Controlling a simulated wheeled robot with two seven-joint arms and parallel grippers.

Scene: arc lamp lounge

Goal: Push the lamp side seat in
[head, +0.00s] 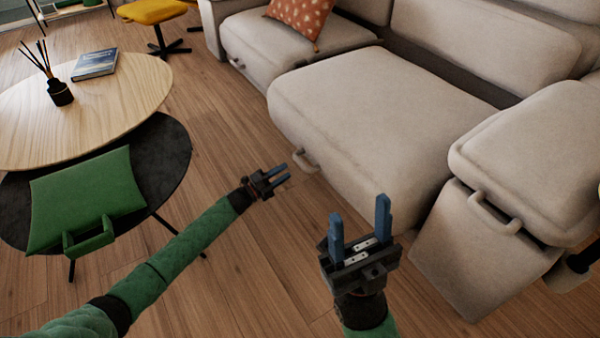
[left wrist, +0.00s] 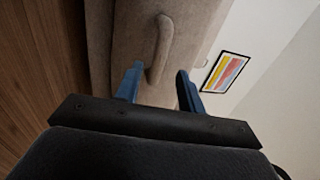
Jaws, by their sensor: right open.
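The sofa seat section in front of me (head: 380,115) is beige and stands farther out into the room than the seat to its left (head: 290,38). Its front bears a small loop handle (head: 305,160), which also shows in the left wrist view (left wrist: 160,50). My left gripper (head: 282,176) is open, just short of this handle. In the left wrist view its blue fingers (left wrist: 158,82) stand apart, with the handle ahead between them. My right gripper (head: 360,216) is open and empty, fingers up, in front of the seat's right part. No lamp is visible.
A beige arm section with a handle (head: 495,215) stands at the right. At left, a round wooden table (head: 120,100) carries a book (head: 95,64) and a reed diffuser (head: 60,92).

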